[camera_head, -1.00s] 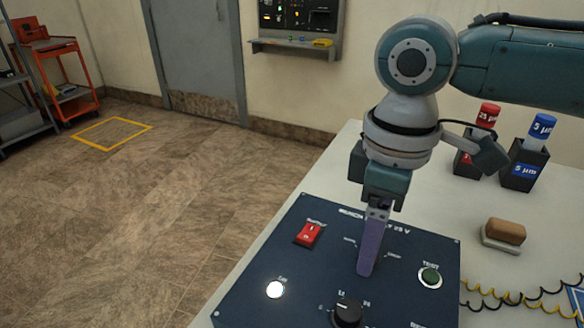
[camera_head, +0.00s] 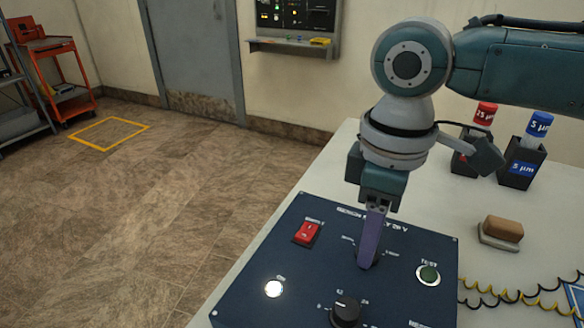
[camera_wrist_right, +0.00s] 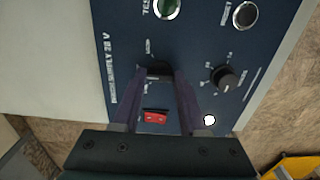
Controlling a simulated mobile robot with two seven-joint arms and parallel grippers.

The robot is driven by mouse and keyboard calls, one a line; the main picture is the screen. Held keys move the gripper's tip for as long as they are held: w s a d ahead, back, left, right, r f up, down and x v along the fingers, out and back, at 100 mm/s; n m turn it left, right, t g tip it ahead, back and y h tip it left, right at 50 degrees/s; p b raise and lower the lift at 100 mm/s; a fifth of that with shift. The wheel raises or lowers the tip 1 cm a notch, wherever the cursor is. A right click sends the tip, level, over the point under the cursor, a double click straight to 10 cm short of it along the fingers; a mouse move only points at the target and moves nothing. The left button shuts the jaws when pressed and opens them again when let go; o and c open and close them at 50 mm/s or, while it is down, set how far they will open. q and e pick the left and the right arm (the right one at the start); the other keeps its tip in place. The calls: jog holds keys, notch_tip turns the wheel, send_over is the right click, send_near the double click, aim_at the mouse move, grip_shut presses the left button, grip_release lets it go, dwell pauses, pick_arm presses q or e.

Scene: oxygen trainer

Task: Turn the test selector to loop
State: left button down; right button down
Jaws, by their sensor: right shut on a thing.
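The dark test selector knob (camera_head: 377,262) sits on the blue control panel (camera_head: 262,258), between two small labels too blurred to read. My right gripper (camera_head: 367,262) points down at it, its purple fingers at the knob. In the right wrist view the knob (camera_wrist_right: 157,70) lies between the two fingertips of my right gripper (camera_wrist_right: 160,74), which is shut on it. The fingers partly hide the knob, and its pointer direction cannot be told. My left gripper is not in view.
Around the selector are a red rocker switch (camera_head: 307,233), a lit white lamp (camera_head: 273,289), a green button (camera_head: 428,275) and a black rotary knob (camera_head: 345,311). On the white table (camera_head: 330,178) are a brown block (camera_head: 503,229), cartridges in holders (camera_head: 522,164) and coiled leads (camera_head: 520,303).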

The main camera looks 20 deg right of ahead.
jog(key=shift+r+m+p, duration=0.15)
jog(key=shift+m+p, duration=0.25)
jog(key=shift+p, duration=0.25)
jog(key=m+p, duration=0.5)
jog(key=p, duration=0.2)
jog(key=shift+r, duration=0.1)
jog(key=m+p, duration=0.2)
jog(key=m, duration=0.1)
jog(key=shift+m, duration=0.4)
jog(key=shift+f+m+p, duration=0.2)
jog(key=shift+m+p, duration=0.6)
jog(key=shift+m, duration=0.5)
